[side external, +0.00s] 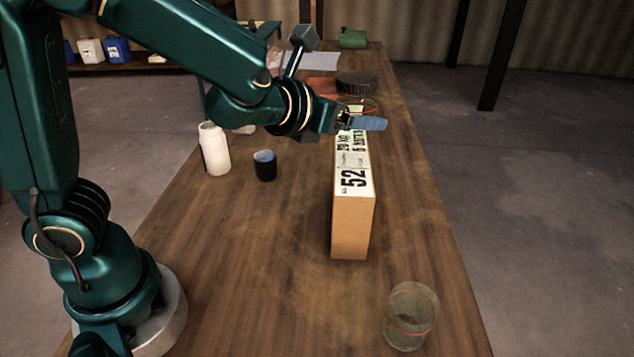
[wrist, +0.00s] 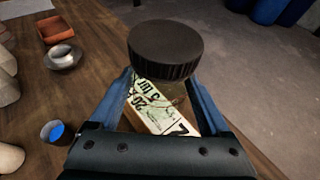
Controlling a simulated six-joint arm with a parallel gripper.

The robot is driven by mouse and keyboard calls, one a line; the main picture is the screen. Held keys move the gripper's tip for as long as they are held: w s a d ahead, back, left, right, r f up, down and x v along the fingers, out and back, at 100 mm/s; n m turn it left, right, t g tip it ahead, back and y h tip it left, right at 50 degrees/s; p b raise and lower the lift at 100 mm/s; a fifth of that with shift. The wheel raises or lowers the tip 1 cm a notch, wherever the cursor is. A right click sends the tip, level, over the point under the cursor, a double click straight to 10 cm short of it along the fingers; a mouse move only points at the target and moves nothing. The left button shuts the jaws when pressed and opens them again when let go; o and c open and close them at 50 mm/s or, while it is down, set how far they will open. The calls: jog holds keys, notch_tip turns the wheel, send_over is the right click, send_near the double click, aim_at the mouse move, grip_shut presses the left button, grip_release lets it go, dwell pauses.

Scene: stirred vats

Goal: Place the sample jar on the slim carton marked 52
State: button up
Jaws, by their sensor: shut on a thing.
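The sample jar is clear with a wide black ribbed lid (side external: 356,83), and its lid also shows in the wrist view (wrist: 165,45). My gripper (side external: 363,122) is shut on the jar's clear body, with a blue finger on each side in the wrist view (wrist: 165,85). The jar looks upright, over the far part of the slim carton (side external: 352,225). The carton stands long and narrow, its white top label marked 52 at the near end. It also shows below the jar in the wrist view (wrist: 150,113). My gripper hides the jar's base, so I cannot tell whether it touches the carton.
A clear open glass (side external: 411,315) stands at the front right. An orange dish (wrist: 55,28) and a metal bowl (wrist: 62,56) lie farther back. Table around the carton's near end is clear.

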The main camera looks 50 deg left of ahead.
aim_at(351, 158)
jog(key=shift+d+f, duration=0.1)
jog(key=shift+f, duration=2)
jog(key=shift+f, duration=0.1)
jog(key=o, duration=1.2)
